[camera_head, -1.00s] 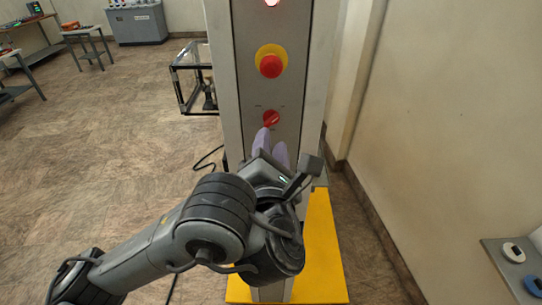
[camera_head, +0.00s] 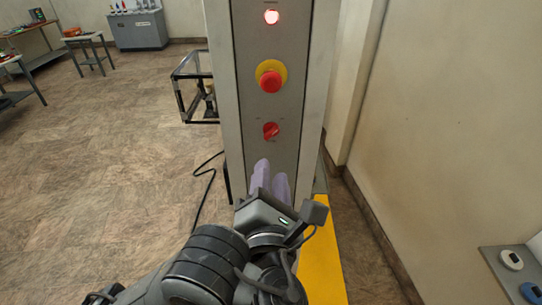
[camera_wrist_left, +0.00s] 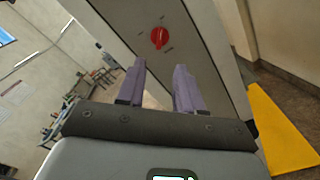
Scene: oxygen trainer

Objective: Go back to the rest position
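A grey control column (camera_head: 291,110) stands upright in front of me. It carries a lit lamp (camera_head: 271,17) at the top, a red emergency button on a yellow ring (camera_head: 270,81), and a red rotary knob (camera_head: 270,131) below. My left gripper (camera_head: 271,168), with purple fingers, is below the knob and apart from it. In the left wrist view the fingers (camera_wrist_left: 158,78) are spread with nothing between them. The red knob (camera_wrist_left: 160,38) lies beyond the fingertips. My right gripper is in neither view.
A yellow plate (camera_head: 322,260) lies on the floor at the column's foot. A wall (camera_head: 450,110) rises on the right, with a small grey shelf (camera_head: 497,268) at lower right. A black-framed clear box (camera_head: 192,88) stands behind left. The left floor is mostly open.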

